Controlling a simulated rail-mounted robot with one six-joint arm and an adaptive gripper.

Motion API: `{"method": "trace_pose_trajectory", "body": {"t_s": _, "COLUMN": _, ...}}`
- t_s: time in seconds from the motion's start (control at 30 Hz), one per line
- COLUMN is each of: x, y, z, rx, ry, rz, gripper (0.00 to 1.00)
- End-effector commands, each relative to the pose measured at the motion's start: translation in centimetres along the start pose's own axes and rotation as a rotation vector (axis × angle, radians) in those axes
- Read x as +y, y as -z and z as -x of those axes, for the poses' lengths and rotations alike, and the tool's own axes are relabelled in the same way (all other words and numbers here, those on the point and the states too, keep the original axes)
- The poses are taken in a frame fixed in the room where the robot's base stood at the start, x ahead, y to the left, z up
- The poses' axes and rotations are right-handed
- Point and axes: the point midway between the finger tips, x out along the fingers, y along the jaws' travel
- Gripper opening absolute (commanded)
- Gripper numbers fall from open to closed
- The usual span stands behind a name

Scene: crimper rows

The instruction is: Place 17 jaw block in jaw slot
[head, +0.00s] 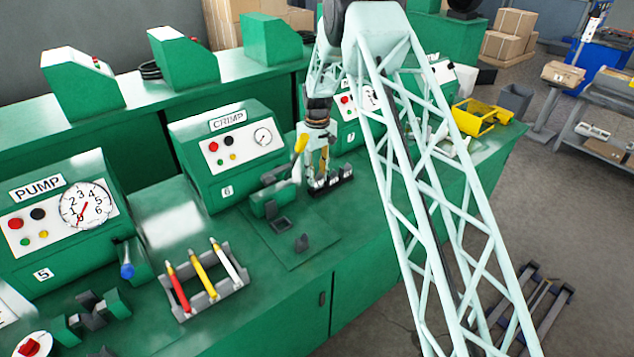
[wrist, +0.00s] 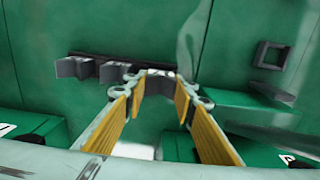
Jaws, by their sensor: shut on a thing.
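My gripper (head: 322,183) is at the row of dark jaw blocks (head: 345,172) in front of the crimp machine, pointing down. In the wrist view, its orange-padded fingers (wrist: 160,80) are shut on a dark grey jaw block (wrist: 161,73) at the right end of the row. Several similar blocks (wrist: 88,68) stand to the left of it. I cannot read a 17 on any block. A square dark frame that looks like the jaw slot (wrist: 272,55) is to the right in the wrist view; it also shows in the head view (head: 281,224), left of and nearer than my gripper.
The crimp machine (head: 228,150) stands behind the square frame. A rack with red, yellow and white tools (head: 205,282) is at left.

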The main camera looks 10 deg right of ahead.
Motion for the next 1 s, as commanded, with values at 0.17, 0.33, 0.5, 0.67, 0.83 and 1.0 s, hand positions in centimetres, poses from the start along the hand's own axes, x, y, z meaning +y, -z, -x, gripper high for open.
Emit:
{"method": "trace_pose_trajectory", "body": {"t_s": 0.17, "x": 0.0, "y": 0.0, "z": -1.8, "rx": -0.001, "ry": 0.001, "rz": 0.000, "gripper": 0.08}}
{"method": "trace_pose_trajectory", "body": {"t_s": 0.33, "x": 0.0, "y": 0.0, "z": -2.3, "rx": 0.000, "ry": 0.000, "rz": 0.000, "gripper": 0.08}}
{"method": "trace_pose_trajectory", "body": {"t_s": 0.5, "x": 0.0, "y": 0.0, "z": -2.3, "rx": 0.000, "ry": 0.000, "rz": 0.000, "gripper": 0.08}}
{"method": "trace_pose_trajectory", "body": {"t_s": 0.67, "x": 0.0, "y": 0.0, "z": -2.5, "rx": 0.000, "ry": 0.000, "rz": 0.000, "gripper": 0.08}}
{"method": "trace_pose_trajectory", "body": {"t_s": 0.83, "x": 0.0, "y": 0.0, "z": -2.7, "rx": 0.000, "ry": 0.000, "rz": 0.000, "gripper": 0.30}}
{"method": "trace_pose_trajectory", "body": {"t_s": 1.0, "x": 0.0, "y": 0.0, "z": -2.7, "rx": -0.001, "ry": 0.000, "rz": 0.000, "gripper": 0.30}}
